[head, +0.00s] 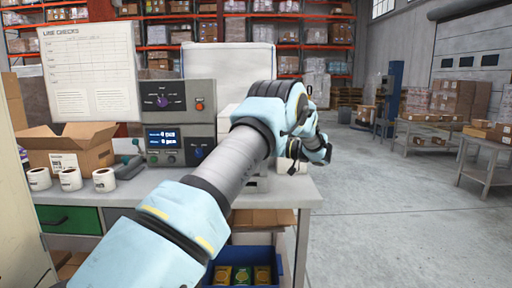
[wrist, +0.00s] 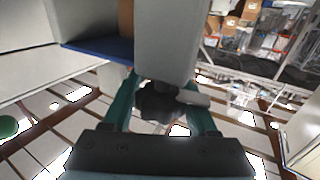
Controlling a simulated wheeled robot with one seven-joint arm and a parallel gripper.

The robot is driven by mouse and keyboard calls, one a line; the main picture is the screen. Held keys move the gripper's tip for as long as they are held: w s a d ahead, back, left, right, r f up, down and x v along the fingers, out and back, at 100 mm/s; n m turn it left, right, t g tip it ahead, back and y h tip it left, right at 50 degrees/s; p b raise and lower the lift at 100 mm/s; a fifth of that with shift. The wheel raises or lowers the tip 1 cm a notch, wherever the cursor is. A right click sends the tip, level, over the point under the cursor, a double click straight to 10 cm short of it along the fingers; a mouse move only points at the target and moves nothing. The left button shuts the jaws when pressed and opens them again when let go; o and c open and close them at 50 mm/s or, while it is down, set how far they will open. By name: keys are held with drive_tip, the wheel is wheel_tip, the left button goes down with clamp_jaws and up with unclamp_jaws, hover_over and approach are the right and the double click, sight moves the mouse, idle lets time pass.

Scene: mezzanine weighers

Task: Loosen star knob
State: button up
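In the wrist view a dark, lobed star knob (wrist: 158,102) sits under a pale grey upright block (wrist: 170,40). The two green fingers of my gripper (wrist: 162,100) stand on either side of the knob. The knob fills most of the space between them, and I cannot tell whether the fingers press on it. A light grey rod-like part (wrist: 195,99) sticks out to the right of the knob. In the head view my arm reaches over the bench's right end and hides the knob and my fingertips.
The grey bench (head: 300,192) carries a control box (head: 180,108) with a purple dial, a cardboard box (head: 70,148) and several label rolls (head: 70,179). A blue bin (head: 285,268) with packets sits below. Open floor lies to the right, before other tables (head: 487,158).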

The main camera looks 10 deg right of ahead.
drive_tip(key=o, duration=0.3)
drive_tip(key=shift+f, duration=0.1)
drive_tip(key=shift+b+v, duration=1.15)
drive_tip(key=shift+v, duration=4.3)
drive_tip(key=shift+d, duration=0.1)
